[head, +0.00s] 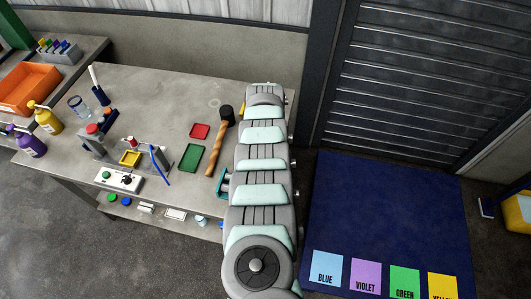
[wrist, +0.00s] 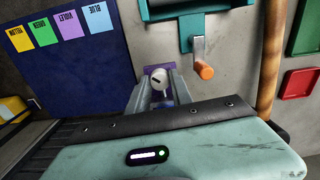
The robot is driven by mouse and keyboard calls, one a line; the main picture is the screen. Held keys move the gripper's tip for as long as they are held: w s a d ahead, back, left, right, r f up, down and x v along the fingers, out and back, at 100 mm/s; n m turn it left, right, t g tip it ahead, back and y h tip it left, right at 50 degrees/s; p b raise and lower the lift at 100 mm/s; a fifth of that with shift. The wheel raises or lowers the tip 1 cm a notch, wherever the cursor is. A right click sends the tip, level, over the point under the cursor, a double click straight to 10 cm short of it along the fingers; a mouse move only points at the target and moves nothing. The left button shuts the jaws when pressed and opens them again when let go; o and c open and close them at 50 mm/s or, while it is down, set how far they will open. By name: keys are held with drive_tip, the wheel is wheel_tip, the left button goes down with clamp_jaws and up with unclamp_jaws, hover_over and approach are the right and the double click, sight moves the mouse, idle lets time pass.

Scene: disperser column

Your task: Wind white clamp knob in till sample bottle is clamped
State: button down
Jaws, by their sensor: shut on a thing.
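In the wrist view, the white clamp knob (wrist: 157,77), a round white piece with a dark slot mark, sits between the fingertips of my gripper (wrist: 156,90). The two grey fingers are shut on it from both sides. A purple part (wrist: 148,69) shows just behind the knob; I cannot tell whether it belongs to the clamp. I cannot make out the sample bottle for certain. In the head view my arm hides the knob and the gripper.
A teal fixture (wrist: 185,35) with an orange-handled crank (wrist: 204,70) stands close beside the fingers. A mallet (head: 219,146), a green tray (head: 191,157) and a red tray (head: 200,131) lie on the bench (head: 165,90). A blue mat (head: 385,205) covers floor to the right.

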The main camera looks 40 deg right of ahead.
drive_tip(key=m+b, duration=0.2)
drive_tip(key=m, duration=0.3)
drive_tip(key=shift+f, duration=0.1)
drive_tip(key=shift+b, duration=0.3)
idle(0.4)
drive_tip(key=c, duration=1.1)
unclamp_jaws()
drive_tip(key=shift+c, duration=0.2)
drive_tip(key=shift+r, duration=0.2)
wheel_tip(320, 180, up, 11)
drive_tip(key=p, duration=0.1)
drive_tip(key=shift+f, duration=0.2)
